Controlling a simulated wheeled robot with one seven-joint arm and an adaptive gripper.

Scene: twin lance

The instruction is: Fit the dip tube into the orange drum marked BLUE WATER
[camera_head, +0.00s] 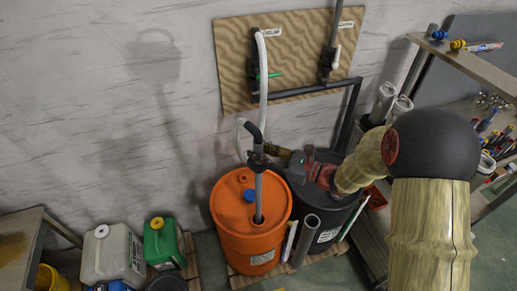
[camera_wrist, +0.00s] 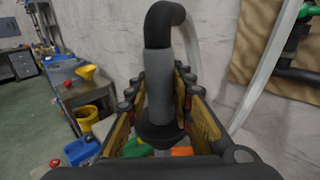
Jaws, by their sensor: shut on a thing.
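The orange drum (camera_head: 228,213) stands on a pallet in the head view, with a blue cap (camera_head: 249,195) on its lid and a white label too small to read. The grey dip tube (camera_head: 259,190) stands nearly upright above the lid. Its lower end meets the lid at a dark spot near the front; I cannot tell how deep it goes. Its black bent top joins a white hose (camera_head: 263,75). My gripper (camera_head: 258,158) is shut on the tube's upper part; the wrist view shows the grey sleeve and black elbow (camera_wrist: 165,22) between my fingers (camera_wrist: 160,125).
A dark drum (camera_head: 336,217) stands right behind the orange one, under my arm. A loose grey tube (camera_head: 305,241) leans in front of it. A patterned wall board (camera_head: 290,50) carries valves. Jerrycans (camera_head: 113,254) stand left; a tool shelf (camera_head: 470,65) stands right.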

